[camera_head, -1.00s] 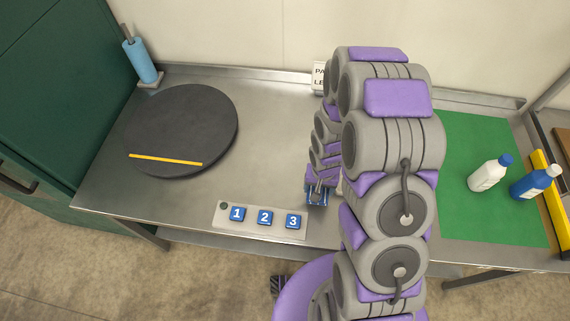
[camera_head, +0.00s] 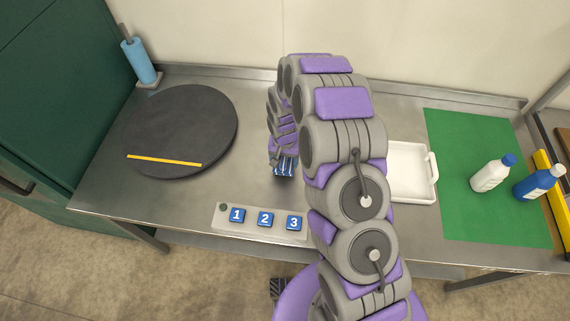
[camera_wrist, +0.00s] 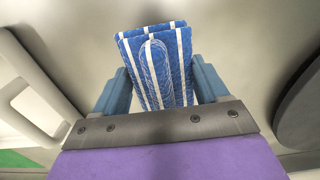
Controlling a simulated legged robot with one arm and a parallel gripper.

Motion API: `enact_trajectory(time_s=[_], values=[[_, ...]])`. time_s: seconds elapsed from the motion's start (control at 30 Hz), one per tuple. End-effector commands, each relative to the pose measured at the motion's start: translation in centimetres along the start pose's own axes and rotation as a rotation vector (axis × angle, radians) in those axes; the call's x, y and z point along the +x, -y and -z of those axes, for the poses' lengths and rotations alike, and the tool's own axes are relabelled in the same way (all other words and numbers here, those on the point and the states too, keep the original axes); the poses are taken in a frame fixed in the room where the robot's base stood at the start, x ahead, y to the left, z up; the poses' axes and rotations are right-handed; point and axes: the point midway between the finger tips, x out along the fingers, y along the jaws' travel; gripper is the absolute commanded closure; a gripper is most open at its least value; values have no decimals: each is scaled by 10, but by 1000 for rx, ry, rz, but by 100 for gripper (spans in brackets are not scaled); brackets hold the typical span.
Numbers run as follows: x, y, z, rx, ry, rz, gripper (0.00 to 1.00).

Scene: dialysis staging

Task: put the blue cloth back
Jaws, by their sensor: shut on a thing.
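My gripper (camera_wrist: 160,88) is shut on a folded blue cloth (camera_wrist: 162,62) with white stripes, which sits between the two blue-grey fingers in the wrist view. In the head view the cloth (camera_head: 285,165) shows below my gripper (camera_head: 284,158), over the steel bench between the dark round disc and the white tray. Whether the cloth touches the bench cannot be told. The white tray (camera_head: 427,182) is to the right of my arm, its left part hidden by the arm; its visible part is empty.
A dark round disc (camera_head: 190,125) with a yellow strip lies on the left. A panel with buttons 1, 2, 3 (camera_head: 250,229) is at the front edge. A green mat (camera_head: 465,215) bears a white bottle (camera_head: 490,175) and a blue bottle (camera_head: 537,182). A blue roll (camera_head: 142,62) stands back left.

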Motion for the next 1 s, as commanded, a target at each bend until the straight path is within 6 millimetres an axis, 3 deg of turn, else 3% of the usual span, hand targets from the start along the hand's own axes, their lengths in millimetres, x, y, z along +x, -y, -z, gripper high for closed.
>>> enact_trajectory(time_s=[0.23, 0.57, 0.6, 0.87, 1.0], values=[[34, -2, 1, 0, 0, 4, 55], [36, -6, 2, 0, 0, 8, 55], [36, -4, 1, 0, 0, 6, 26], [37, 0, 0, 0, -1, 2, 1], [36, -2, 1, -1, -1, 4, 1]])
